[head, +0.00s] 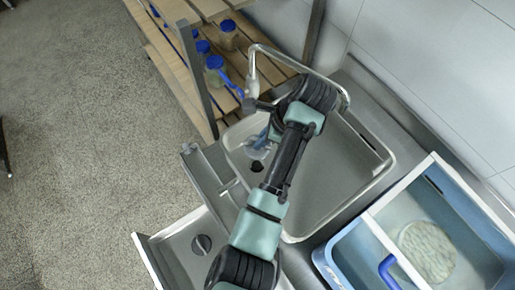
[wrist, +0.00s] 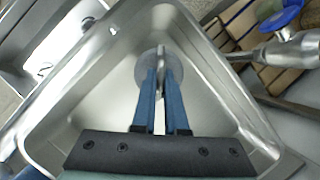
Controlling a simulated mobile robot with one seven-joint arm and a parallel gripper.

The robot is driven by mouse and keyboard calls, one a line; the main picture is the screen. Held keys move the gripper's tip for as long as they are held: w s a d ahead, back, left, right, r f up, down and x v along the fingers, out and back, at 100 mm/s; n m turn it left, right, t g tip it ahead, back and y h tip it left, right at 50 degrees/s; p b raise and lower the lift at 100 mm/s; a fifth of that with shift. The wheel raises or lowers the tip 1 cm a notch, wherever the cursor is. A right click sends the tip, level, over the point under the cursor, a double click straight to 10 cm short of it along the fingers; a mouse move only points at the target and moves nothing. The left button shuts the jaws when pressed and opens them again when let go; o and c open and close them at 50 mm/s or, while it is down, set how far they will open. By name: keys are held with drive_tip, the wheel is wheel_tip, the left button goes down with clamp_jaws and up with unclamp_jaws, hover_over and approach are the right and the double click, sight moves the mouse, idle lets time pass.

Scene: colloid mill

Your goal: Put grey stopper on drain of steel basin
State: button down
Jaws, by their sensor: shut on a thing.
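The steel basin (head: 335,185) is the large sink under my arm, and its walls and floor fill much of the wrist view (wrist: 95,105). My gripper (head: 262,143) hangs inside the basin at its left part. In the wrist view its two blue fingers (wrist: 160,75) are shut on the upright handle of the grey stopper (wrist: 143,72), a round flat disc. The stopper also shows beneath the fingers in the head view (head: 256,153). A dark drain (head: 257,167) shows in the basin floor just below it in the picture. The wrist view does not show the drain; the stopper's height cannot be told.
A metal tap (head: 252,85) arches over the basin's back left, close to my arm. A second, shallow steel area with a dark round fitting (head: 201,244) lies at lower left. Blue trays (head: 335,262) stand at right. A wooden rack with blue-capped jars (head: 215,68) stands behind.

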sight(265, 150)
drive_tip(key=shift+s+f, duration=0.3)
drive_tip(key=shift+f, duration=0.15)
wheel_tip(265, 150, down, 5)
drive_tip(key=shift+r, duration=0.1)
drive_tip(key=f, duration=0.3)
drive_tip(key=shift+s+f, duration=0.1)
drive_tip(key=shift+s, duration=0.15)
drive_tip(key=shift+w+f, duration=0.15)
drive_tip(key=shift+f, duration=0.3)
drive_tip(key=c, duration=1)
unclamp_jaws()
drive_tip(key=shift+f, duration=0.15)
drive_tip(key=shift+o, duration=0.2)
